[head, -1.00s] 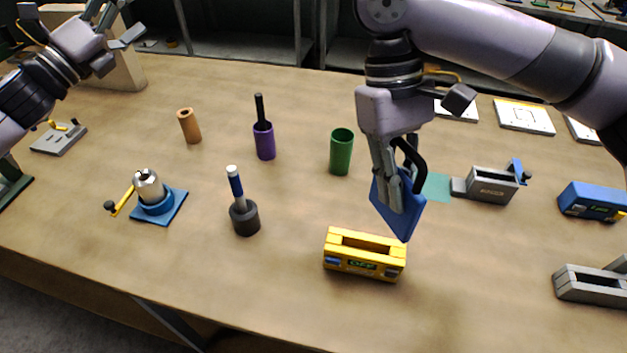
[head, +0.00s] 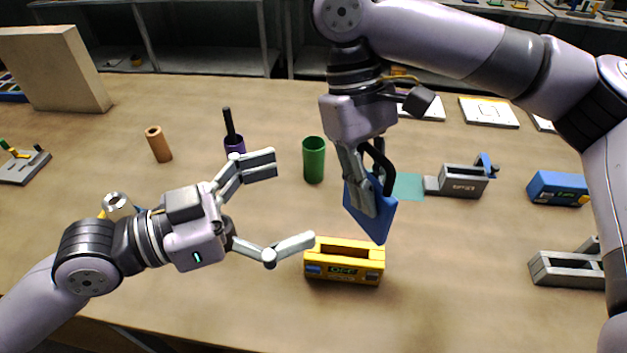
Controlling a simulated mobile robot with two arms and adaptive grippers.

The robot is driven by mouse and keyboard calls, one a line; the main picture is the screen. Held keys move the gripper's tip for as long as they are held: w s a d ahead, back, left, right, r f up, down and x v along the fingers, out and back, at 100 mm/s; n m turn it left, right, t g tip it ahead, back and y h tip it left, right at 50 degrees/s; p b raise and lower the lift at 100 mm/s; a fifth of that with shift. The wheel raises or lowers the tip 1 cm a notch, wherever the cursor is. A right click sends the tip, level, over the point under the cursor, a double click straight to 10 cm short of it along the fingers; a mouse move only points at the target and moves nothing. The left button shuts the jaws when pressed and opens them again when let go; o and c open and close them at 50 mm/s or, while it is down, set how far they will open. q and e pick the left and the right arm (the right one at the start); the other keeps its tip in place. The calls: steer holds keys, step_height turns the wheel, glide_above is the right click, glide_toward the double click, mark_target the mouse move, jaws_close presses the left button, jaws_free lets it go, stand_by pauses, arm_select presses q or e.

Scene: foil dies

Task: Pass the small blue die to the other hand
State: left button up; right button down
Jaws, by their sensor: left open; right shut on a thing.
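The small blue die (head: 374,220) is a flat blue plate with a black loop handle (head: 380,158) at its top. My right gripper (head: 373,200) points down and is shut on it, holding it tilted above the table behind the yellow box. My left gripper (head: 296,202) is open and empty. Its fingers spread towards the right, to the left of the die and apart from it.
A yellow box (head: 345,262) with a slot stands below the die. A grey slotted block (head: 462,181) and a blue box (head: 557,188) are at right.

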mark_target(372, 175)
arm_select(q)
steer(key=x, duration=1.2)
steer(key=shift+w, duration=0.1)
steer(key=c, duration=1.8)
steer(key=shift+c, duration=0.2)
arm_select(e)
steer(key=c, duration=1.5)
jaws_free()
steer(key=shift+c, duration=0.2)
steer(key=shift+w+r, duration=0.1)
